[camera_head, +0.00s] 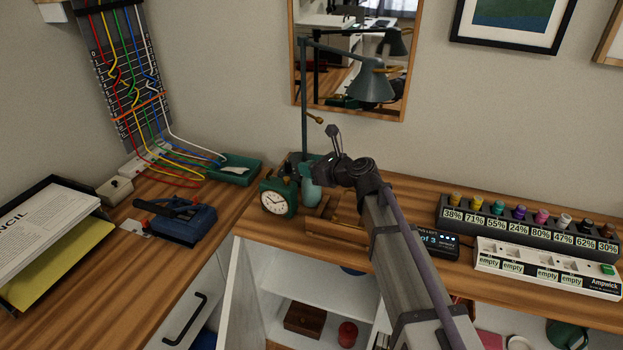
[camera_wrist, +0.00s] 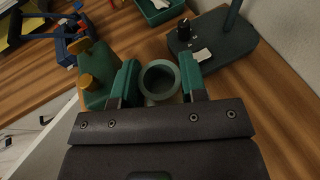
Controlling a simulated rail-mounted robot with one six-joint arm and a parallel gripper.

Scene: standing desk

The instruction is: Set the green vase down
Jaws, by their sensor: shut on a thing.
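The green vase (camera_head: 311,191) is a small pale-green vessel at the back of the desk, between the green alarm clock (camera_head: 278,200) and a wooden tray (camera_head: 333,218). My gripper (camera_head: 317,172) is shut on it from above and hides its upper part. In the wrist view, the vase's round mouth (camera_wrist: 160,81) sits between the two green fingers of my gripper (camera_wrist: 159,76). The vase looks about upright. I cannot tell whether its base touches the desk.
The clock (camera_wrist: 98,76) stands close left of the fingers, and the lamp base (camera_wrist: 218,42) is just beyond. A green tray (camera_head: 238,170) and blue device (camera_head: 178,220) lie left. A row of labelled bottles (camera_head: 530,220) and a power strip (camera_head: 548,268) stand right. An open cabinet (camera_head: 310,285) lies below.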

